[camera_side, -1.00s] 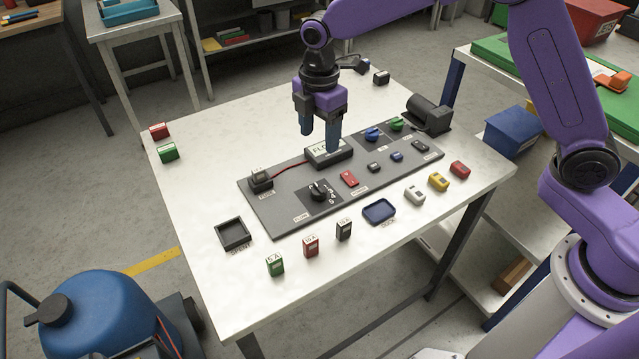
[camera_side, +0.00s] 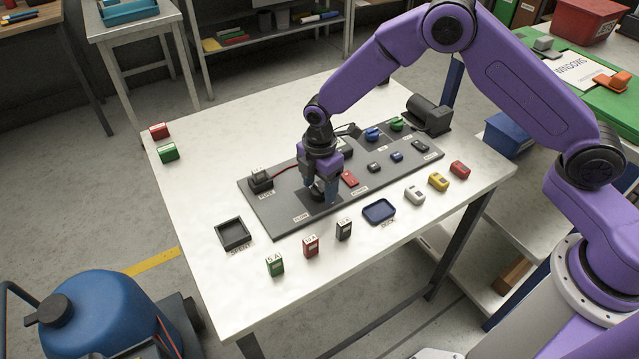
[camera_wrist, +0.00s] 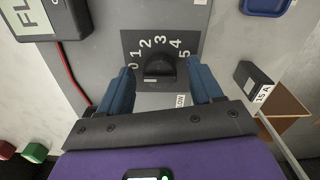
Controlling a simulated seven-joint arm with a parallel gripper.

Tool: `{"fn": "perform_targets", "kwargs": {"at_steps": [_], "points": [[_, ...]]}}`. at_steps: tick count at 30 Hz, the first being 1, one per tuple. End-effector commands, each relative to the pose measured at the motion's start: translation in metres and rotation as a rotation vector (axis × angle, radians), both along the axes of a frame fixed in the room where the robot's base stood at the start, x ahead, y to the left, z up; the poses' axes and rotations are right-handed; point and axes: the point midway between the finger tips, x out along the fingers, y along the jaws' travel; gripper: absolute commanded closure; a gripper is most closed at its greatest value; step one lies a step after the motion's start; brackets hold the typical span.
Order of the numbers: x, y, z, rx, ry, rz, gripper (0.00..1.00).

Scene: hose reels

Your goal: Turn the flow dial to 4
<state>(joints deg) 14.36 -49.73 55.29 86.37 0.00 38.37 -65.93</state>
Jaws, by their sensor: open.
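The flow dial (camera_wrist: 160,66) is a black knob on a dark plate printed 0 to 5, seen in the wrist view. The plate (camera_wrist: 128,40) sits on the grey panel (camera_side: 262,209). My gripper (camera_wrist: 158,82) is open, with one blue finger on each side of the knob. I cannot tell whether the fingers touch it. In the side view my gripper (camera_side: 322,195) is low over the dial and hides most of it. Which number the knob points to is not clear.
The panel also holds a fuse block (camera_side: 261,181), a red switch (camera_side: 349,178), and blue (camera_side: 372,134) and green (camera_side: 396,124) knobs. A black 15 A block (camera_side: 344,229), a blue tray (camera_side: 379,211) and an empty dark tray (camera_side: 233,234) stand along the front.

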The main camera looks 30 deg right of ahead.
Motion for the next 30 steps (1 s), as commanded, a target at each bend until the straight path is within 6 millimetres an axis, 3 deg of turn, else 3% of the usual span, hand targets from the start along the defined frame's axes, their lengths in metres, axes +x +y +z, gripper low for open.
{"fn": "perform_targets", "kwargs": {"at_steps": [8,13,23,30], "points": [[0.0002,0.0001,-0.0011,0.0,-0.001,0.0,0.35],[0.0001,0.0001,-0.0009,0.0,-0.001,0.0,0.9],[-0.0002,0.0004,-0.0006,0.0,0.0,-0.029,0.91],[-0.0004,0.0003,-0.0002,0.0,0.0,-0.153,0.91]]}}
